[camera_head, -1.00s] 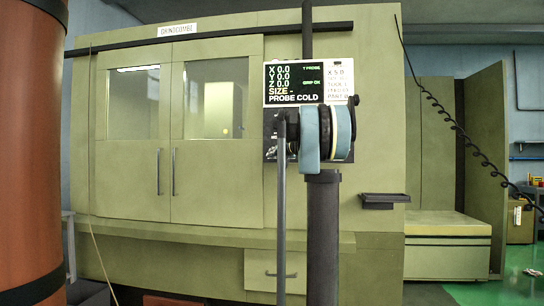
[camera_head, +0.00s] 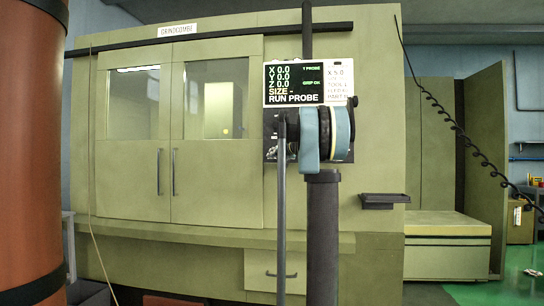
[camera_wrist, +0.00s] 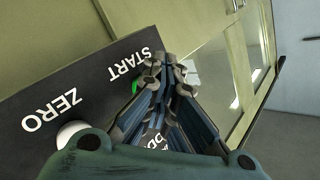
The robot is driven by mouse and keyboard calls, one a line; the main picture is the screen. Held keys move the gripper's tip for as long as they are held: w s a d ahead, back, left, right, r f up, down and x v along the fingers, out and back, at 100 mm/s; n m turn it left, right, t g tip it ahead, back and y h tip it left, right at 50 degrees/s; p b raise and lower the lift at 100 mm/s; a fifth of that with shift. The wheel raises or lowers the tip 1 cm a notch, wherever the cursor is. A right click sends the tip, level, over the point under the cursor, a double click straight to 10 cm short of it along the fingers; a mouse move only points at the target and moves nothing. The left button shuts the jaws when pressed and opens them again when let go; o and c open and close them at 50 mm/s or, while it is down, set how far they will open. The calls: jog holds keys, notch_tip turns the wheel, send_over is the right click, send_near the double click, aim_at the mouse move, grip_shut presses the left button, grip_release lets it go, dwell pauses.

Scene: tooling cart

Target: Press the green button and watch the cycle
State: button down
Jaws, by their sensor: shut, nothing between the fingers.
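The green button (camera_wrist: 135,86) shows in the wrist view beside the word START on a dark panel (camera_wrist: 60,85). Only a sliver of it shows; my gripper hides the rest. My gripper (camera_wrist: 166,70) is shut and empty, its tips over or beside the button. I cannot tell whether they touch it. In the head view, my arm covers much of the control panel, and the green button is hidden. The screen (camera_head: 294,83) above reads X, Y and Z 0.0, "GRIP OK", "SIZE -" and "RUN PROBE".
A white button (camera_wrist: 72,133) sits by the word ZERO. The green machine's windowed doors (camera_head: 174,145) are closed. A small dark tray (camera_head: 384,201) juts out right of my arm. A coiled cable (camera_head: 457,128) hangs at right. A brown column (camera_head: 30,150) fills the left edge.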

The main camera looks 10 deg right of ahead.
dwell(0.8)
jog(key=shift+s+a+f, duration=0.1)
jog(key=shift+s+a, duration=0.15)
jog(key=shift+s, duration=0.55)
jog(key=shift+s+a, duration=0.25)
jog(key=shift+s, duration=0.55)
jog(key=shift+s+a, duration=0.3)
jog(key=shift+s, duration=0.5)
jog(key=shift+s+a, duration=0.25)
jog(key=shift+s, duration=0.55)
dwell(4.0)
